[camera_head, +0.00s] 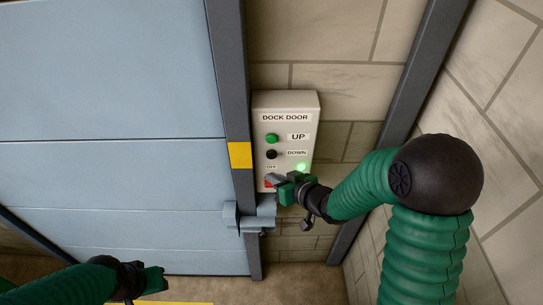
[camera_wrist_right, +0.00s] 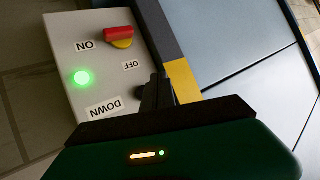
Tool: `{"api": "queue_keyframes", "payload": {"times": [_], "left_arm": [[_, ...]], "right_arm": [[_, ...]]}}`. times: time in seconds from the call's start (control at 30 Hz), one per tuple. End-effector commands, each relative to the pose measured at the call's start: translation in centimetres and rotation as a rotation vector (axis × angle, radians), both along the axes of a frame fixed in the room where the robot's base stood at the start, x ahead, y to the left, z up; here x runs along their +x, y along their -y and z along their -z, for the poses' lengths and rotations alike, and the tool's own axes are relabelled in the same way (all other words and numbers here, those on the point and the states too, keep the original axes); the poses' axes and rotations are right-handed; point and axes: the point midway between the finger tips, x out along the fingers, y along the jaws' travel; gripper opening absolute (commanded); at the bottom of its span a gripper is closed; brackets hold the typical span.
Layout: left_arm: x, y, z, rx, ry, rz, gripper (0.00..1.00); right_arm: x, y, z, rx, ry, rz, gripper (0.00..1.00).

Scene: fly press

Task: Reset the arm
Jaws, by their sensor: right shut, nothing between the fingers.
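The arm at the right of the head view is my green right arm (camera_head: 365,185). Its gripper (camera_head: 271,179) is in front of the lower part of the white DOCK DOOR control box (camera_head: 291,102). In the right wrist view the fingers (camera_wrist_right: 157,88) are together and empty, below the red switch (camera_wrist_right: 118,34) and apart from it in the picture. The switch sits on a yellow base between the ON and OFF labels. In the head view the gripper partly covers the red switch (camera_head: 267,184). My left gripper (camera_head: 153,280) is low at the left, its fingers unclear.
The box has a green UP button (camera_head: 272,138), a black DOWN button (camera_head: 271,154) and a lit green lamp (camera_head: 301,167). A blue-grey panelled door (camera_head: 110,100) fills the left. A grey post (camera_head: 228,70) with a yellow band and a blue bracket (camera_head: 250,218) stand close by.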

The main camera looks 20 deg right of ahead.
Motion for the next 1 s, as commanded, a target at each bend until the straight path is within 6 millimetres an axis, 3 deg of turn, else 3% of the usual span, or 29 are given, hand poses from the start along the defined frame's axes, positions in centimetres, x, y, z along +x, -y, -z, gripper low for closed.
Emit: {"api": "queue_keyframes", "payload": {"times": [0.33,0.4,0.47,0.57,0.6,0.7,0.83,0.9,1.0], "left_arm": [[0.0,0.0,0.1,0.0,0.0,0.0,0.36],[0.0,0.0,1.2,0.0,0.0,0.0,0.36],[0.0,0.0,3.3,0.0,0.001,0.0,0.36],[0.0,0.0,8.4,0.0,0.0,0.0,0.36],[0.0,0.0,10.5,0.0,-0.001,0.0,0.36],[-0.1,0.0,14.5,0.0,-0.001,0.0,0.36],[-0.1,0.0,17.0,0.0,-0.001,0.0,0.36],[-0.1,0.0,17.2,0.0,0.0,0.0,0.36],[0.0,0.0,16.9,0.0,0.0,0.0,0.36]], "right_arm": [[0.0,0.0,0.1,-0.001,-0.001,0.001,0.0],[-0.3,0.4,1.4,-0.025,-0.022,0.014,0.0],[-1.0,1.2,4.0,-0.079,-0.07,0.042,0.0],[-4.3,3.2,10.3,-0.207,-0.232,0.118,0.0],[-6.4,3.9,12.8,-0.252,-0.314,0.147,0.0],[-12.2,4.5,17.6,-0.31,-0.528,0.184,0.0],[-18.0,3.6,20.3,-0.31,-0.723,0.175,0.0],[-19.6,3.2,20.6,-0.302,-0.776,0.167,0.0],[-20.2,3.0,20.3,-0.299,-0.8,0.161,0.0]]}}
